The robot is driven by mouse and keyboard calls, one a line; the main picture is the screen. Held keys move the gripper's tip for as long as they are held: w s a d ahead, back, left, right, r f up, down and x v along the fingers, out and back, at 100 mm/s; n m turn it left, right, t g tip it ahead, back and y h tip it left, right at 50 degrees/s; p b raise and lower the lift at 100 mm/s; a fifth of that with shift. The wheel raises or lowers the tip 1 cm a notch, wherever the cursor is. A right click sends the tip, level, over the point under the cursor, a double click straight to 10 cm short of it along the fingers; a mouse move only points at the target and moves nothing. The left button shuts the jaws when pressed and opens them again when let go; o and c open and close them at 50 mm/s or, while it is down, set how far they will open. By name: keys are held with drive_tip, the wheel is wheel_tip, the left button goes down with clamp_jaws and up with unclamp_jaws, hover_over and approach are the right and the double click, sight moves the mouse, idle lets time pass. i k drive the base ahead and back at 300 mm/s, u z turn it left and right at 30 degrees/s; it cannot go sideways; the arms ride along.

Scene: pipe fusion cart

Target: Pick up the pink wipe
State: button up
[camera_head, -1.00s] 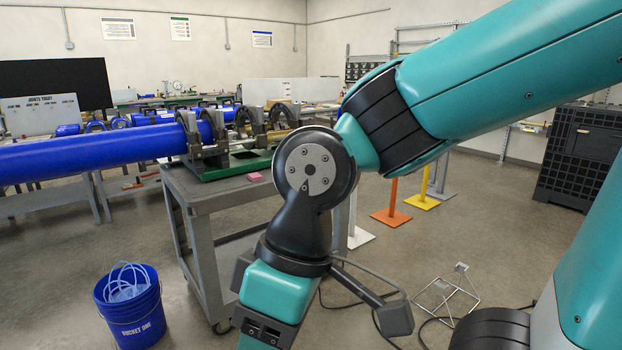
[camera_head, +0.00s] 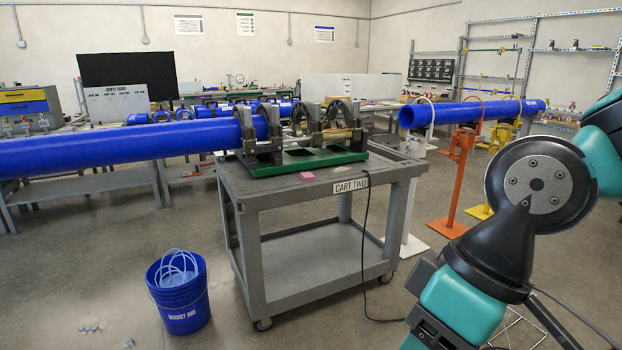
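The pink wipe (camera_head: 307,177) is a small flat pink piece on the top of the grey cart (camera_head: 262,196). It lies near the front edge, left of the "CART TWO" label (camera_head: 351,185) and in front of the green machine base (camera_head: 290,163). Nothing covers it. My arm's teal and black wrist part stands at the lower right, well to the right of the cart and apart from the wipe. My gripper's fingers are out of the picture.
A long blue pipe (camera_head: 120,142) runs left from the clamps on the cart. A blue bucket (camera_head: 181,300) stands on the floor at the left. A black cable (camera_head: 364,255) hangs from the cart. Another blue pipe (camera_head: 470,112) rests on orange, yellow and white stands. The floor before the cart is clear.

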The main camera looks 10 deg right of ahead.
sight(306, 176)
drive_tip(key=z, duration=0.4)
drive_tip(key=k, duration=0.5)
drive_tip(key=z, duration=0.85)
drive_tip(key=i, duration=2)
drive_tip(key=u, duration=0.35)
drive_tip(key=i, duration=1.2)
drive_tip(key=u, duration=1.6)
drive_tip(key=i, duration=1.15)
drive_tip(key=u, duration=1)
